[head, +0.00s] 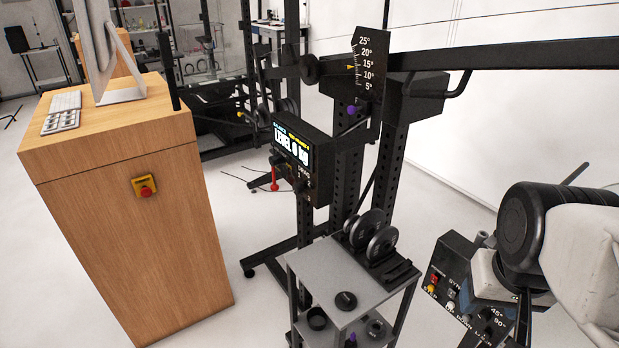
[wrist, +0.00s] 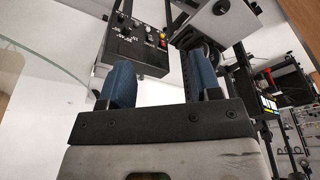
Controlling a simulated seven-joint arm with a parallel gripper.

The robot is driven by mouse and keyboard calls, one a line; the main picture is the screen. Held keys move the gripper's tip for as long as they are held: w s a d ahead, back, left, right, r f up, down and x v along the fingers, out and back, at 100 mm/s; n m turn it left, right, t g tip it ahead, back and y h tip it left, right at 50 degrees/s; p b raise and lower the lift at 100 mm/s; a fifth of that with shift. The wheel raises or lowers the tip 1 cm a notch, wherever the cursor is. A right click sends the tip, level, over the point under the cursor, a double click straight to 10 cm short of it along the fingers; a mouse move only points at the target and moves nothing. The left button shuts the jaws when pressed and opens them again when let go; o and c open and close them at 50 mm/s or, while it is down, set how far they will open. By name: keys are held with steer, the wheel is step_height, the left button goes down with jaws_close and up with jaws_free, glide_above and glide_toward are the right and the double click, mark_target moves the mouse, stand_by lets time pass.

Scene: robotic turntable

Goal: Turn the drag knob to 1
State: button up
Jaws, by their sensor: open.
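The black console (head: 322,160) with a lit screen reading LEVEL 0 stands on the dark frame at the middle of the head view. A small dark knob (head: 299,186) on its lower front sits by lettering that seems to read DRAG; its setting is too small to read. My gripper (wrist: 163,82) shows in the wrist view with two blue fingers spread wide and nothing between them. It is apart from the console.
A button box (head: 452,280) stands at the lower right; it also shows beyond my fingers in the wrist view (wrist: 140,62). A grey cart (head: 318,265) with weight discs (head: 370,228) stands below the console. A wooden desk (head: 120,190) is left.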

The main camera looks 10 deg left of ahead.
steer(key=shift+o, duration=0.6)
steer(key=shift+w+r, duration=0.15)
steer(key=shift+w, duration=0.25)
steer(key=w+a+r+n+h, duration=0.1)
steer(key=w+a+r+n, duration=0.15)
steer(key=w, duration=0.85)
steer(key=n+t+h, duration=0.3)
steer(key=n+h, duration=0.3)
steer(key=n, duration=0.3)
glide_above(295, 192)
steer(key=s, duration=0.5)
step_height(295, 192, down, 8)
steer(key=w+a+f+n+t+h, duration=0.1)
steer(key=w+a+f+n, duration=0.15)
steer(key=a+f, duration=0.25)
step_height(295, 192, down, 13)
steer(key=s+n+t+h, duration=0.2)
steer(key=n+t+h, duration=0.2)
steer(key=n, duration=1.3)
steer(key=shift+s+t+h, duration=0.25)
steer(key=shift+t+h, duration=0.05)
steer(key=shift+t, duration=0.8)
steer(key=shift+d, duration=0.1)
steer(key=shift+x, duration=3.9)
